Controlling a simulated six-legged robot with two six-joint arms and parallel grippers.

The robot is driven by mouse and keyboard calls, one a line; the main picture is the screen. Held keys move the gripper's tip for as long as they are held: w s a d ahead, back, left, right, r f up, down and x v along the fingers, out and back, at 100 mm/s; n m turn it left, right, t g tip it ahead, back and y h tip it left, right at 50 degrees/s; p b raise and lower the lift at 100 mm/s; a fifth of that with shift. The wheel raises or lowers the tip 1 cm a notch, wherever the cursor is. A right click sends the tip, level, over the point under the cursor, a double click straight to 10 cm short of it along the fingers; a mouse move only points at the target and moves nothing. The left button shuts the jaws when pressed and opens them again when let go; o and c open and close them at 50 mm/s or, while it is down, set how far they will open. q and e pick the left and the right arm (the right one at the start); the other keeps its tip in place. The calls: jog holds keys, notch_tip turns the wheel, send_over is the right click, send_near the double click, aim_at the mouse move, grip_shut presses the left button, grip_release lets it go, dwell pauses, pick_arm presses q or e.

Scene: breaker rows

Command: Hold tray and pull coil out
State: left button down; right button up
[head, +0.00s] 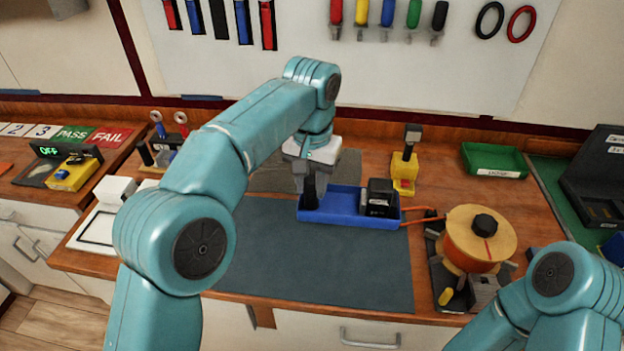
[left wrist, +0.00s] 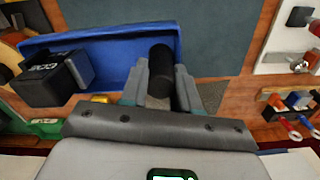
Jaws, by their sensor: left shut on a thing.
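A blue tray (head: 343,204) lies at the back edge of the dark mat. A black block with a pale label (head: 380,199) sits in its right part; I cannot tell which part of it is the coil. My left gripper (head: 308,190) is over the tray's left end, pointing down. In the left wrist view its fingers (left wrist: 161,88) are closed around a black upright post (left wrist: 160,60) at the tray's end. The tray (left wrist: 118,34) and black block (left wrist: 45,83) also show there, apart from the fingers. My right gripper is out of view; only its arm shows at lower right.
An orange spool (head: 478,240) on a dark stand is right of the tray, with orange strips between them. A yellow-based tool (head: 404,172) stands behind the tray, and a green bin (head: 494,160) at back right. The dark mat (head: 320,262) in front is clear.

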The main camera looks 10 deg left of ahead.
pick_arm(q)
jog(key=shift+f+b, duration=5.4)
jog(key=shift+f, duration=3)
jog(key=shift+f+b, duration=0.35)
jog(key=shift+f, duration=0.2)
jog(key=shift+f, duration=0.2)
